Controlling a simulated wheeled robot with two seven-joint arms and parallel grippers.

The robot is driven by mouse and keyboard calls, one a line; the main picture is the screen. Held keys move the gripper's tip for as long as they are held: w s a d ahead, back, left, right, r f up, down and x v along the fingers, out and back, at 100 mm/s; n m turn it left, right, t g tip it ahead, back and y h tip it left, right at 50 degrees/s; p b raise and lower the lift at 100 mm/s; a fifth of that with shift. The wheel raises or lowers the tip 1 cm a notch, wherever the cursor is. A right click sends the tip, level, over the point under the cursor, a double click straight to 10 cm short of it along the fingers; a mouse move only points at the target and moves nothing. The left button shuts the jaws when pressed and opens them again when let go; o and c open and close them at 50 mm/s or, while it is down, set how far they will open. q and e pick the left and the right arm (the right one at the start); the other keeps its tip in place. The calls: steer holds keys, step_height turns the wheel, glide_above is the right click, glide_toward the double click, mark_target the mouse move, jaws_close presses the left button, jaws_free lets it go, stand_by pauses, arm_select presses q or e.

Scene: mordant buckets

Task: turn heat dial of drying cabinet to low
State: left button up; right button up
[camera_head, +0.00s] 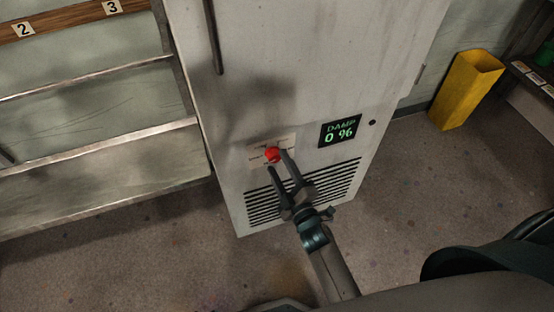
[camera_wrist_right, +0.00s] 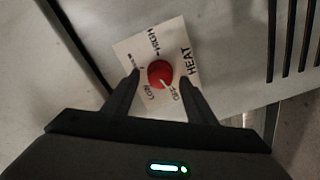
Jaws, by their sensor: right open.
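The drying cabinet (camera_head: 300,80) is a tall, pale, scuffed metal cabinet. Its red round heat dial (camera_head: 271,155) sits on a small white label plate low on the front. In the right wrist view the dial (camera_wrist_right: 160,74) has a pale mark at its lower edge, seemingly towards OFF. The plate (camera_wrist_right: 150,46) reads HEAT, HIGH, LOW and OFF, with another mark too small to read. My right gripper (camera_head: 279,162) is open, its fingertips on either side of the dial; I cannot tell whether they touch it. My left gripper is not in view.
A green display (camera_head: 340,131) reads DAMP 0 %. A slotted vent (camera_head: 335,187) lies below the dial. Shelves (camera_head: 100,140) with numbered tags stand on the left. A yellow bin (camera_head: 466,90) stands on the right. Speckled floor (camera_head: 410,170) is clear between cabinet and bin.

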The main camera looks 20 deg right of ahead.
steer(key=shift+w, duration=0.85)
steer(key=shift+w+a, duration=0.1)
steer(key=shift+w, duration=0.15)
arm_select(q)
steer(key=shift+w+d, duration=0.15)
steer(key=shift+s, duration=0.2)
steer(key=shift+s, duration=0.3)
arm_select(e)
steer(key=c, duration=1)
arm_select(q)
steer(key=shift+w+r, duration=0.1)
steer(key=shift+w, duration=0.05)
arm_select(e)
steer(key=shift+c, duration=0.2)
